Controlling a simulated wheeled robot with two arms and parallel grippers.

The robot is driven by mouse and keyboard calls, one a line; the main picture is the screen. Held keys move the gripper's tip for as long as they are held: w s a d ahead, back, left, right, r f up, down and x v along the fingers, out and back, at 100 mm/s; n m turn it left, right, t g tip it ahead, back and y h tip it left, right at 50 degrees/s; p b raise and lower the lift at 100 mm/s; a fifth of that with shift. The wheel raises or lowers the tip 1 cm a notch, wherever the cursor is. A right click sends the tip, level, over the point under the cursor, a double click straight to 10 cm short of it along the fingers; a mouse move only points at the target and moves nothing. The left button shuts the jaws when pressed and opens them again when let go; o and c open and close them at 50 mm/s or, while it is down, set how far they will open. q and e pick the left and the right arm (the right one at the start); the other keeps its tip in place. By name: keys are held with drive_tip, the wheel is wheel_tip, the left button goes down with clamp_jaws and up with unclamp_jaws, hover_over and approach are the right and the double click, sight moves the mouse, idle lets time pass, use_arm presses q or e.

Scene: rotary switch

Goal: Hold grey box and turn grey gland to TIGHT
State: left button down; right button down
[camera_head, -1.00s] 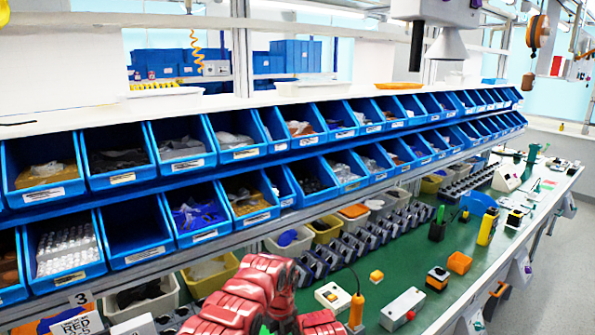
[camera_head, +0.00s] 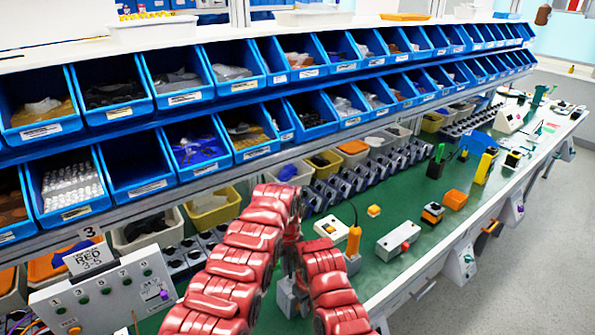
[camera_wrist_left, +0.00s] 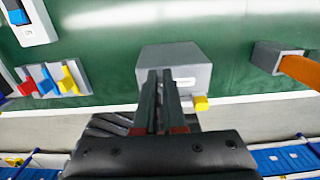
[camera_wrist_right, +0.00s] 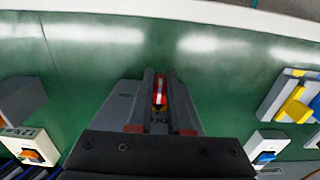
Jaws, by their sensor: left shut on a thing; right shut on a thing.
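The grey box (camera_head: 289,299) sits on the green bench, partly hidden behind my two red arms in the head view. In the left wrist view the grey box (camera_wrist_left: 190,55) has a pale label and a yellow knob (camera_wrist_left: 201,103) at its side. My left gripper (camera_wrist_left: 158,74) is shut, its fingers against the box. In the right wrist view my right gripper (camera_wrist_right: 161,75) is shut over a grey body (camera_wrist_right: 120,100), with a red-and-white part (camera_wrist_right: 160,92) between its fingers. I cannot make out the gland or a TIGHT mark; the fingers hide the contact.
A control panel (camera_head: 103,292) stands at the left. Rows of blue bins (camera_head: 140,189) line the back.

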use_arm(q)
drive_tip(key=shift+s+d, duration=0.1)
drive_tip(key=shift+d, duration=0.15)
idle(0.4)
wheel_tip(320, 180, up, 6)
idle(0.5)
drive_tip(key=shift+a, duration=0.15)
drive_tip(key=s+a+r+n+h, duration=0.1)
drive_tip(key=s+a+n+h, duration=0.15)
drive_tip(key=n, duration=0.35)
drive_tip(key=shift+g, duration=0.3)
drive_tip(key=shift+w+a+f, duration=0.1)
drive_tip(key=shift+a+f, duration=0.1)
drive_tip(key=shift+f, duration=1.45)
drive_tip(key=shift+a+f, duration=0.15)
drive_tip(key=shift+f, duration=1.45)
drive_tip(key=shift+d, duration=0.85)
